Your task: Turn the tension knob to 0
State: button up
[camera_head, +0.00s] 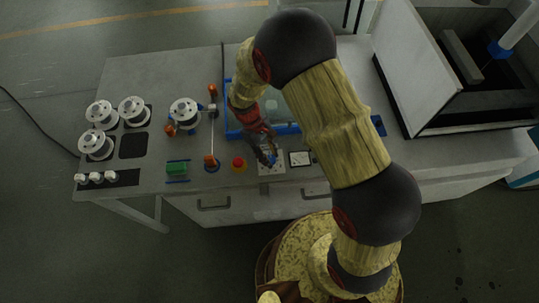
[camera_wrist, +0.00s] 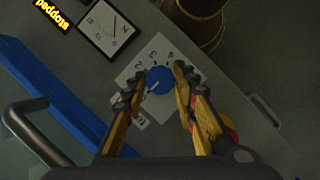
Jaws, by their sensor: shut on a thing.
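The tension knob (camera_wrist: 158,82) is a round blue knob on a white square dial plate (camera_wrist: 152,50) with black numbers, seen in the wrist view. My gripper (camera_wrist: 159,77) is shut on the knob, one fingertip against each side of it. The fingers hide parts of the plate and some of its numbers. I cannot tell for sure which number the knob points to. In the head view my gripper (camera_head: 267,160) is over the dial plate (camera_head: 276,169) on the bench front, and it hides the knob.
A square meter (camera_head: 300,158) sits right of the plate; a red button (camera_head: 239,163) is to its left. A blue frame (camera_head: 233,122) lies behind. A large open box (camera_head: 405,75) stands at right.

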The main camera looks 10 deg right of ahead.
dwell(0.3)
jog(key=o, duration=1.1)
jog(key=shift+o, duration=0.2)
jog(key=shift+r, duration=0.1)
jog(key=v, duration=1.2)
jog(key=shift+a, duration=0.1)
